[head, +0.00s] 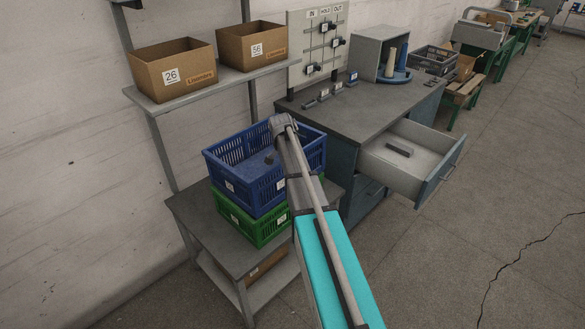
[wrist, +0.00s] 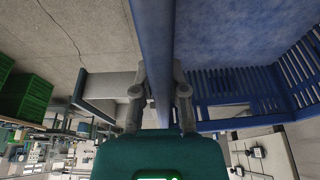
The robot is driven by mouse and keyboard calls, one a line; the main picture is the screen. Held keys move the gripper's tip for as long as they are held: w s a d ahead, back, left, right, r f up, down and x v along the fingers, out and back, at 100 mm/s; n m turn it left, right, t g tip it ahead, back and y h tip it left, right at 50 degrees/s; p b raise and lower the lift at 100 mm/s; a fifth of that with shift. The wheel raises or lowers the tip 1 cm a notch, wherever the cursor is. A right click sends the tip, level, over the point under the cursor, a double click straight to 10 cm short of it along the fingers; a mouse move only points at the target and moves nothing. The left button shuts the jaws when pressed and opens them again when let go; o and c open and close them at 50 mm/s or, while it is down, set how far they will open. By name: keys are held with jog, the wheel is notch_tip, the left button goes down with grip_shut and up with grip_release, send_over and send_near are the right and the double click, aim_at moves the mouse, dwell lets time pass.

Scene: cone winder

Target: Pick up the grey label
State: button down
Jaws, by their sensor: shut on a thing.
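My gripper (wrist: 160,88) is shut with its two fingers on either side of the rim of a blue crate (wrist: 161,45). In the head view the blue crate (head: 228,170) stands on a green crate (head: 246,224). My arm covers part of the blue crate's front there, and my fingers are hidden. A small dark thing (head: 269,160) lies inside the blue crate. I cannot tell which thing is the grey label. A dark grey bar (head: 399,148) lies in the open drawer (head: 415,165).
The crates stand on a grey table (head: 196,213) beside a desk (head: 360,112). Two cardboard boxes stand on a shelf (head: 170,104) above. The floor at right is clear.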

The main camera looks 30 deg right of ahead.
jog(key=shift+f+b, duration=0.7)
jog(key=shift+f, duration=0.2)
jog(key=c, duration=0.7)
grip_release()
jog(key=shift+f, duration=0.2)
jog(key=p+v, duration=0.5)
jog(key=shift+s+r, duration=0.2)
jog(key=shift+r, duration=0.2)
jog(key=p+v, duration=0.8)
jog(key=shift+s+a, duration=0.1)
